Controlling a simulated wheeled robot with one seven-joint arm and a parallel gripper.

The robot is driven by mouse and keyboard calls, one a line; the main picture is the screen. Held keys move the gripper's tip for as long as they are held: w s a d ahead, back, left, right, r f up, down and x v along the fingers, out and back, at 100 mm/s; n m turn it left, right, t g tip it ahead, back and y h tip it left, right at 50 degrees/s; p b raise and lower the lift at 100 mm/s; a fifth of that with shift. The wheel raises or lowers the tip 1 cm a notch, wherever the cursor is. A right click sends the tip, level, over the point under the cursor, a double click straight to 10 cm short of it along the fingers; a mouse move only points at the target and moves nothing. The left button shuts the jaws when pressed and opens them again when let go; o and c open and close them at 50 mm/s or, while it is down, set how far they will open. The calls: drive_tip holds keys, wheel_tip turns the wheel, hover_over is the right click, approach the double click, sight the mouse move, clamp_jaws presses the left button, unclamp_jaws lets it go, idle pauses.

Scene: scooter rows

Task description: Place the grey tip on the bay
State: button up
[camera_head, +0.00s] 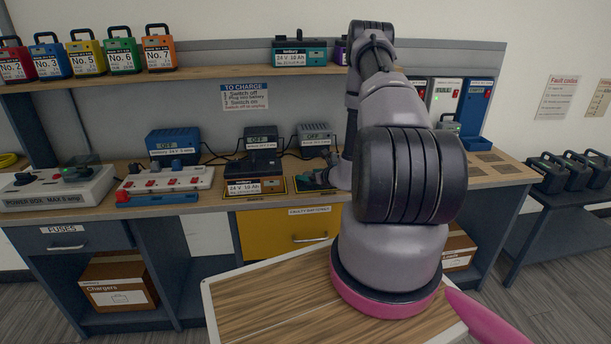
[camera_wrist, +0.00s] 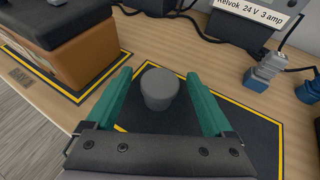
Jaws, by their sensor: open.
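In the wrist view a small grey tip (camera_wrist: 160,92), round and slightly tapered, appears upright on a dark bay (camera_wrist: 262,132) edged in yellow. My gripper (camera_wrist: 159,76) is open, with one teal finger on each side of the tip. Gaps show between the tip and both fingers. In the head view my gripper (camera_head: 318,178) is low over the right bay (camera_head: 302,184) on the bench, partly behind my arm. I cannot make out the tip in that view.
A black and brown battery (camera_head: 252,178) stands on the neighbouring bay at left. Chargers (camera_head: 316,136) with cables stand behind. In the wrist view grey plugs (camera_wrist: 265,72) and a cable are close on the right. A red-switched power strip (camera_head: 165,181) is farther left.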

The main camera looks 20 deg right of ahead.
drive_tip(key=v, duration=0.8)
drive_tip(key=shift+s+d+r, duration=0.1)
drive_tip(key=shift+s+r, duration=0.05)
drive_tip(key=shift+s, duration=0.1)
drive_tip(key=s+a+r+n+g+y, duration=0.1)
drive_tip(key=a+r+n+g+y, duration=0.25)
drive_tip(key=a+r+n, duration=0.6)
drive_tip(key=s+a+r+n+g+y, duration=0.25)
drive_tip(key=a+r+n+y, duration=0.25)
drive_tip(key=a+r, duration=0.9)
drive_tip(key=s+a+r+n+g+h, duration=0.1)
drive_tip(key=s+r+n+g+h, duration=0.25)
drive_tip(key=s+r+n, duration=0.8)
drive_tip(key=s+d+r+n+t+h, duration=0.3)
drive_tip(key=s+d+r+h, duration=0.2)
drive_tip(key=s+r, duration=0.5)
drive_tip(key=shift+s+n+h, duration=0.3)
drive_tip(key=shift+s, duration=0.5)
